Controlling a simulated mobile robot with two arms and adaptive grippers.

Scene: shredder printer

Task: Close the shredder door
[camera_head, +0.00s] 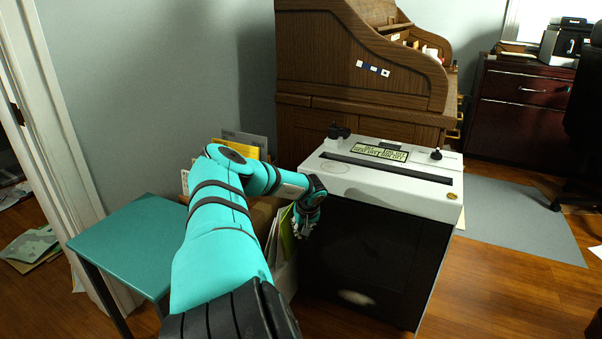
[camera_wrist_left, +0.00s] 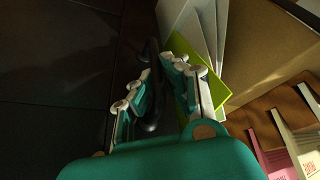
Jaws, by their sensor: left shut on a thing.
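The shredder (camera_head: 325,182) has a white top with a dark slot and a black front door (camera_head: 375,250). The door shows as a dark panel at the left of the left wrist view (camera_wrist_left: 60,70). My left gripper (camera_head: 303,226) is at the left side of the shredder front. In the left wrist view its fingers (camera_wrist_left: 160,82) are closed around a dark curved door handle (camera_wrist_left: 152,122), partly hidden by them. I cannot tell how far the door stands from the shredder body. My right gripper is not in view.
A teal side table (camera_head: 130,238) stands at the left. A container with papers and folders (camera_head: 283,240) is close beside the gripper and shredder. A wooden roll-top desk (camera_head: 350,60) is behind. The floor at the right has a grey mat (camera_head: 515,222).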

